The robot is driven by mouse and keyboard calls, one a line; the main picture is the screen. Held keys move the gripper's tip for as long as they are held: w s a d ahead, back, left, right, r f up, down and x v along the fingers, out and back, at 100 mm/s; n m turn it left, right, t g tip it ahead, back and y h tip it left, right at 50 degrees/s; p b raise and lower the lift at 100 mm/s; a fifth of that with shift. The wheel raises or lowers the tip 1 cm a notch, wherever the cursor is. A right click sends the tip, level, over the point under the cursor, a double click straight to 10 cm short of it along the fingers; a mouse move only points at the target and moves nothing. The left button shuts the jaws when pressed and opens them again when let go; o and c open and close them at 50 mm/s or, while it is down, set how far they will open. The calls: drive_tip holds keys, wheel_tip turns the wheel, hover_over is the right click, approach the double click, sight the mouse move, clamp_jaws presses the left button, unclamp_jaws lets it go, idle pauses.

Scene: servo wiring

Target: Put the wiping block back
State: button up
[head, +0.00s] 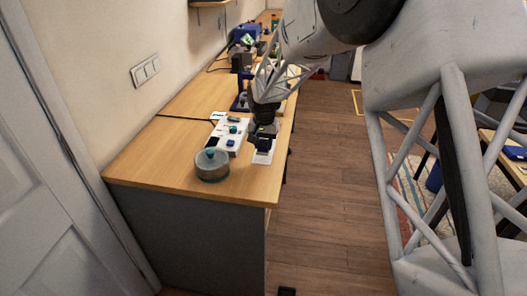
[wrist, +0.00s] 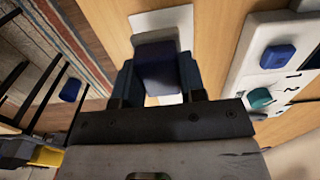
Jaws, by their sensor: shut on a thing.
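My gripper (head: 263,138) is over the right edge of the wooden desk, pointing down. In the wrist view its two dark fingers (wrist: 158,78) are shut on a dark blue block (wrist: 158,62), which I take to be the wiping block. A white rectangular pad (head: 263,157) lies on the desk just under the gripper. The pad also shows in the wrist view (wrist: 163,20), behind the block. I cannot tell whether the block touches the pad. In the head view the block is hard to tell apart from the fingers.
A white panel (head: 220,143) with blue and teal parts lies left of the gripper and also shows in the wrist view (wrist: 250,50). The desk's right edge is close.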

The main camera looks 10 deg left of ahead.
sight(264, 151)
idle(0.3)
drive_tip(key=shift+f, duration=1.75)
drive_tip(key=shift+f, duration=0.1)
drive_tip(key=o, duration=0.9)
wheel_tip(264, 151, up, 12)
drive_tip(key=shift+r, duration=0.1)
